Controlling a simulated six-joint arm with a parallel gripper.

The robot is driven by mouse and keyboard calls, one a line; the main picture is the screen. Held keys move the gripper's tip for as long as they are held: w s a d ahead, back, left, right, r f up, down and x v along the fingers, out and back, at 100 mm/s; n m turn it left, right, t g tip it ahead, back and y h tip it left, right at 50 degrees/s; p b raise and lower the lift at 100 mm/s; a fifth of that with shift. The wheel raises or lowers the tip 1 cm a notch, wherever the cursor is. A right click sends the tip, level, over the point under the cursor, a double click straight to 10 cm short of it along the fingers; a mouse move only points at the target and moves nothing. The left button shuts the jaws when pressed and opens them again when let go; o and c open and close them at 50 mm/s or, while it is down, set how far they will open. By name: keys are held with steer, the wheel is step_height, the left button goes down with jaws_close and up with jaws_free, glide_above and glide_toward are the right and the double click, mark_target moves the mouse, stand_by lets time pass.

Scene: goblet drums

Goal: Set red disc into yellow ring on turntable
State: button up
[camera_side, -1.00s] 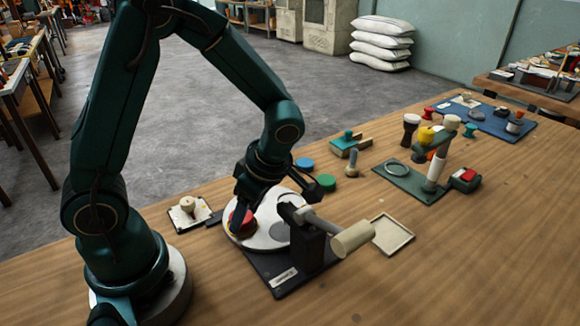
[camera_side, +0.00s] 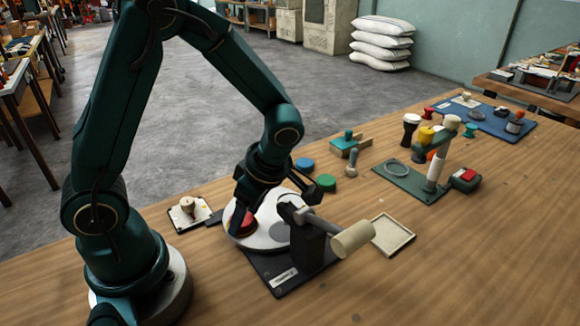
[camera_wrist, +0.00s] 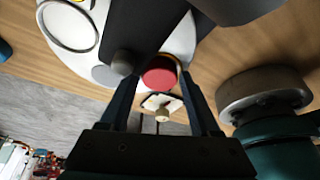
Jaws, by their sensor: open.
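The red disc (camera_side: 240,222) lies on the white turntable (camera_side: 272,236) at its left side. In the wrist view the red disc (camera_wrist: 160,77) shows between my two fingertips. My gripper (camera_side: 268,208) is open, low over the turntable, with one finger close beside the disc. In the wrist view my gripper (camera_wrist: 158,88) has its fingers on either side of the disc; I cannot tell whether they touch it. A thin yellow-orange edge shows at the disc's far rim in the wrist view. Whether the disc sits fully inside a ring there is unclear. The turntable (camera_wrist: 95,55) also carries a grey round patch and a ring outline.
A crank with a cream handle (camera_side: 353,238) stands at the turntable's front right. A shallow tray (camera_side: 411,235) lies beyond it. A blue disc (camera_side: 304,164) and a green disc (camera_side: 326,182) lie behind. A small stamp-like knob (camera_side: 187,204) stands left on a white plate.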

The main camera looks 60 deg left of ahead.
steer(key=v, duration=1.1)
steer(key=s+d+r+m+t+h, duration=0.1)
steer(key=s+m+t+h, duration=0.1)
steer(key=m, duration=0.9)
steer(key=s+d+r+m+t+h, duration=0.1)
steer(key=s+m+t, duration=0.3)
steer(key=m, duration=0.8)
steer(key=shift+r+t+h, duration=0.4)
steer(key=shift+t+h, duration=0.1)
steer(key=shift+t, duration=0.3)
steer(key=shift+d, duration=0.1)
